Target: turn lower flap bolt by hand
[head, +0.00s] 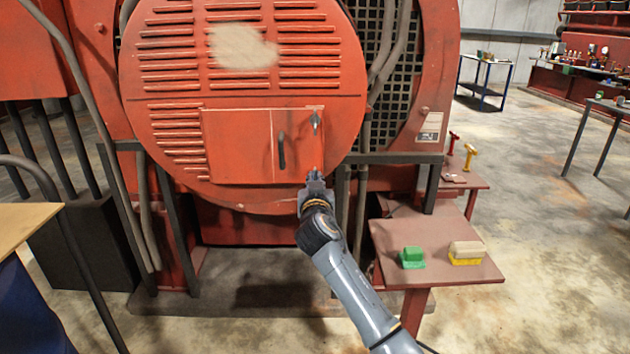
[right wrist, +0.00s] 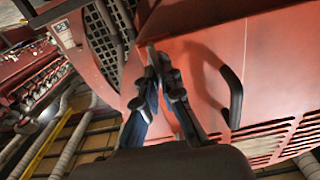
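The red flap (head: 237,146) is set in the round red engine cover and lies closed. A dark handle (head: 281,150) is on it, and shows in the right wrist view too (right wrist: 232,95). A grey upper bolt (head: 315,122) sits at the flap's upper right. My right gripper (head: 314,174) is at the flap's lower right corner, where it mostly hides the lower bolt. In the right wrist view the fingertips of my right gripper (right wrist: 156,56) come together on a small grey piece that looks like the lower flap bolt. My left gripper is out of view.
A small red side table (head: 432,238) at the right bears a green block (head: 412,257) and a yellow-and-white block (head: 466,252). Hoses and dark posts stand left of the cover.

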